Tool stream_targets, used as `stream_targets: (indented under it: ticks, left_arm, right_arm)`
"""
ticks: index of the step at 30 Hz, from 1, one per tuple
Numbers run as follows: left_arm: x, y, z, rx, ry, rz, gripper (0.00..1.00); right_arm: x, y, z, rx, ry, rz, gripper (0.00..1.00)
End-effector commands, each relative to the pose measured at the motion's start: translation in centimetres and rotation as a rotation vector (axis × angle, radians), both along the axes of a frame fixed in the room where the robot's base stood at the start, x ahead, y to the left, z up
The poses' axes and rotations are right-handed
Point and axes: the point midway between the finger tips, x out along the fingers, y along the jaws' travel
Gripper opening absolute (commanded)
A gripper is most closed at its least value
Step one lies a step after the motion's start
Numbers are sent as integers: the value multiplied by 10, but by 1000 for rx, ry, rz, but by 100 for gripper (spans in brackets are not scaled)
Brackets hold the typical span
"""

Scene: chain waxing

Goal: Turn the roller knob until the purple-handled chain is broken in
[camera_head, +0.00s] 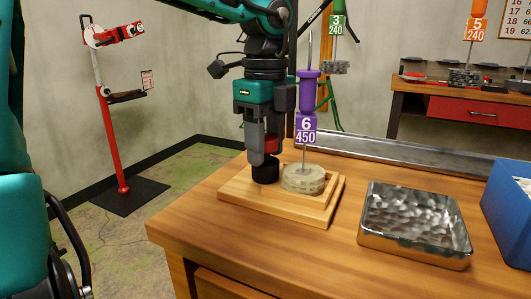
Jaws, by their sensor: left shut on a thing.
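The roller base (230,190) is a light wooden board on the workbench. A black roller knob (266,172) stands at its left side. My left gripper (263,155) points straight down from above, its fingers shut on the top of the knob. Right beside it, the purple-handled chain (308,92) stands upright with a tag reading 6 and 450. Its thin rod runs down into a pale grey round coil (303,179) on the board. Links in the coil are too small to make out. My right gripper is out of view.
A hammered metal tray (408,262) and a blue bin (508,215) stand on the wooden bench (200,229) to the right. A green-handled chain (338,28) and an orange-handled chain (474,28) hang behind. A red stand (113,145) is at the left.

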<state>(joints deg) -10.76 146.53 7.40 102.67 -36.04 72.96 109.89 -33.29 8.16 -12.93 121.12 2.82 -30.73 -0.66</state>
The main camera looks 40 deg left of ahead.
Motion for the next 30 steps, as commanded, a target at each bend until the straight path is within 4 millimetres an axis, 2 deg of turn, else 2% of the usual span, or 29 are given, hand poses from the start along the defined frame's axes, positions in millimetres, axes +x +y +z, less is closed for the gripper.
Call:
stream_targets:
  ticks: [18, 22, 29, 30]
  left_arm:
    - [-1, -1, -2, -4, 5, 830, 8]
    - [-1, -1, -1, -4, 5, 932, 8]
    - [-1, -1, -1, -3, 5, 954, 8]
    - [-1, -1, -1, -3, 5, 953, 45]
  right_arm:
    - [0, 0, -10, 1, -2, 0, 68]
    - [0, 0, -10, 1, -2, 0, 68]
    - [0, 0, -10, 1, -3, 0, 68]
    - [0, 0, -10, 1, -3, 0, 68]
